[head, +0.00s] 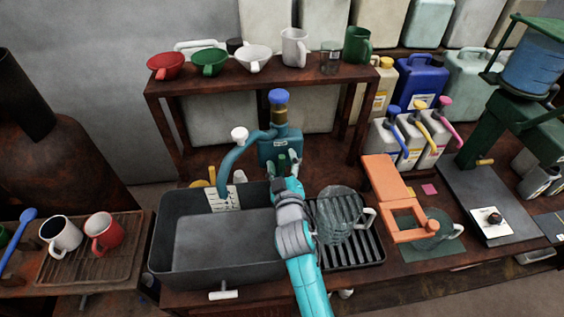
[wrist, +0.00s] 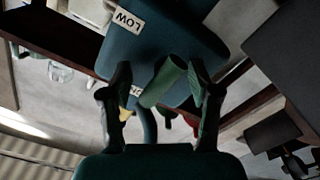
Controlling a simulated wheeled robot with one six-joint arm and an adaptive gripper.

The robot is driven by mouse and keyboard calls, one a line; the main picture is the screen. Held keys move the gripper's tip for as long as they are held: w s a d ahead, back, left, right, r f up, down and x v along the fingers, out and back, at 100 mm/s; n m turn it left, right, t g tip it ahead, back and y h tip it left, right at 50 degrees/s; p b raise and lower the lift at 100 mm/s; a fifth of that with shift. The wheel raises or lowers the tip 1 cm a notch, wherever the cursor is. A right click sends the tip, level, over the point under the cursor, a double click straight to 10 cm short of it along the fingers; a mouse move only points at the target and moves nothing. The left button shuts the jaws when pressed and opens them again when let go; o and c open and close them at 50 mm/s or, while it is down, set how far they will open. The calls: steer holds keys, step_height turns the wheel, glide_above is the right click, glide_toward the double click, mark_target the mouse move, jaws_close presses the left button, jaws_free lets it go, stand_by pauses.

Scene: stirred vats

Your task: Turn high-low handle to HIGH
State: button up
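A teal tap body (head: 281,148) with a brass neck and blue cap stands behind the sink, in the head view. My gripper (head: 284,166) is right in front of it. In the wrist view a green cylindrical handle (wrist: 164,82) sticks out, tilted, between the two fingers of my gripper (wrist: 161,108). The fingers are apart, with a clear gap on the left; the right finger is close to the handle, and contact cannot be told. A LOW label (wrist: 130,20) shows upside down on the teal body. A second label (wrist: 136,90) is mostly hidden behind the handle.
The grey sink (head: 168,232) lies below the tap, with a curved teal spout (head: 229,165) over it. A glass jug (head: 339,214) stands to the right of my arm. A wooden shelf (head: 215,84) with cups and funnels is behind the tap.

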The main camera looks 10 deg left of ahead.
steer(key=v, duration=1.2)
steer(key=shift+s, duration=0.1)
stand_by(0.5)
